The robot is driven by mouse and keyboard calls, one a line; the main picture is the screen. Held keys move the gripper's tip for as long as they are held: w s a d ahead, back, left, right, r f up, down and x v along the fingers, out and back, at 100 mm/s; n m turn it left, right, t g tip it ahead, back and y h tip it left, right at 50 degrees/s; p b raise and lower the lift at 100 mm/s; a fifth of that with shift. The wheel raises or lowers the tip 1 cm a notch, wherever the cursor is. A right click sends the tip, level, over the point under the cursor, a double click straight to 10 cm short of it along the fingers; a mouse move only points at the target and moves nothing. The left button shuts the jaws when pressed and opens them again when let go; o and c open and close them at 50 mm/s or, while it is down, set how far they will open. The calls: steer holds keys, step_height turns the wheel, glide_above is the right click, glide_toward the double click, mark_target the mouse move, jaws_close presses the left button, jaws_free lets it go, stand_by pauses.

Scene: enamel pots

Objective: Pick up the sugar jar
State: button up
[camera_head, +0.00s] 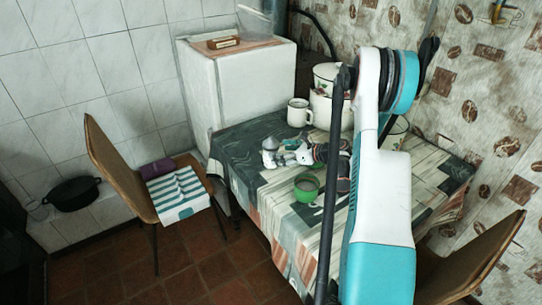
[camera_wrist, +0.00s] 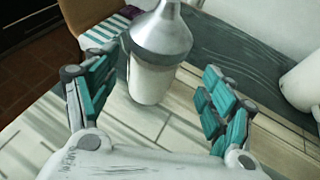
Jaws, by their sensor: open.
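The sugar jar, a whitish jar with a grey metal funnel-shaped top (camera_wrist: 152,75), stands upright on the table in the wrist view. In the head view it is small, with its grey top (camera_head: 269,145) just left of my gripper (camera_head: 287,154). In the wrist view my gripper (camera_wrist: 162,80) is open, with one teal-padded finger on each side of the jar. Gaps show between the pads and the jar, which looks ahead of or level with the fingertips. The jar's top is cut off by the wrist frame.
A white mug (camera_head: 299,112) stands behind the jar, and a green pot (camera_head: 306,187) stands nearer the front. White enamel pots (camera_head: 324,108) are at the back of the table (camera_head: 240,160). A chair (camera_head: 125,170) with a striped cloth is at the left.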

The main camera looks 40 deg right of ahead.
steer(key=shift+s+a+f+b+x, duration=0.15)
steer(key=shift+b+x, duration=0.3)
steer(key=shift+x, duration=0.45)
steer(key=shift+s+f+b+x, duration=0.15)
steer(key=shift+b+x, duration=0.3)
steer(key=shift+x, duration=0.45)
steer(key=shift+w+a+f+b+x, duration=0.15)
steer(key=shift+b+x, duration=0.3)
steer(key=shift+x, duration=0.45)
steer(key=shift+s+r, duration=0.1)
steer(key=shift+c, duration=0.6)
steer(key=c, duration=1.4)
